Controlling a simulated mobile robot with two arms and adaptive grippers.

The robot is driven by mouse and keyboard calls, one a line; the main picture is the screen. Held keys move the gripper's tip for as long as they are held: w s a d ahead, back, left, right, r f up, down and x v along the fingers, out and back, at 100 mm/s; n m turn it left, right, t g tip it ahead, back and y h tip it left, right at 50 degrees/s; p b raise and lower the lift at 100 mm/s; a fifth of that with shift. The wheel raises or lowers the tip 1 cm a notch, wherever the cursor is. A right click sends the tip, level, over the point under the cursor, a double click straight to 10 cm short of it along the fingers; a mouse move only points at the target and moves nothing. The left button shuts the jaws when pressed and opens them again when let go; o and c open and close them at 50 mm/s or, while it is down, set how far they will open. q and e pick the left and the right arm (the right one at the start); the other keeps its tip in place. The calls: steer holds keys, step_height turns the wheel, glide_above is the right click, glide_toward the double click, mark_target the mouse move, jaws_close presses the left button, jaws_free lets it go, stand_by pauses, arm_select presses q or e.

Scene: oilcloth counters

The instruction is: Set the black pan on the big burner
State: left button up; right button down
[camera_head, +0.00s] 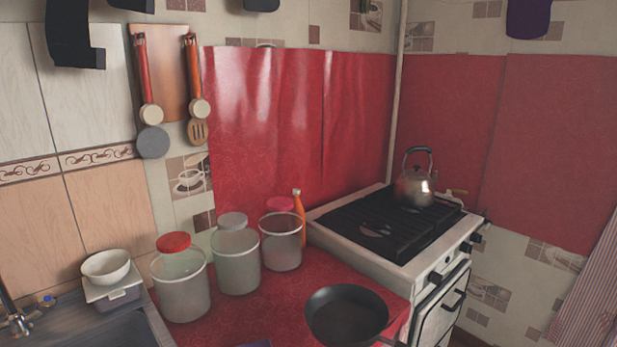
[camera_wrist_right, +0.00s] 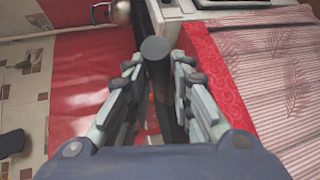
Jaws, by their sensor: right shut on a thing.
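The black pan (camera_head: 346,315) is at the bottom of the head view, over the front of the red counter, left of the stove (camera_head: 345,249). Its handle runs toward the lower right edge. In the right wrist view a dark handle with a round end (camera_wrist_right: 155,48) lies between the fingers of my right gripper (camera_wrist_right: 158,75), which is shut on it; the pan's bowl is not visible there. Dark grates (camera_head: 385,222) cover the burners, and I cannot tell which burner is big. A metal kettle (camera_head: 414,184) stands on the back right of the stove. My left gripper is not in view.
Several clear canisters (camera_head: 182,290) and an orange bottle (camera_head: 298,208) line the back of the red counter (camera_head: 265,312). A white bowl (camera_head: 106,266) stands by the sink (camera_head: 120,330) at left. The front left of the stove top is clear.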

steer(key=s+a+r+m+g+h, duration=0.1)
steer(key=s+a+r+m+h, duration=0.2)
steer(key=s, duration=0.4)
steer(key=shift+s+a+r+h, duration=0.3)
steer(key=shift+a+r, duration=0.1)
steer(key=shift+r, duration=0.2)
steer(key=shift+d+r, duration=0.1)
steer(key=shift+r, duration=0.05)
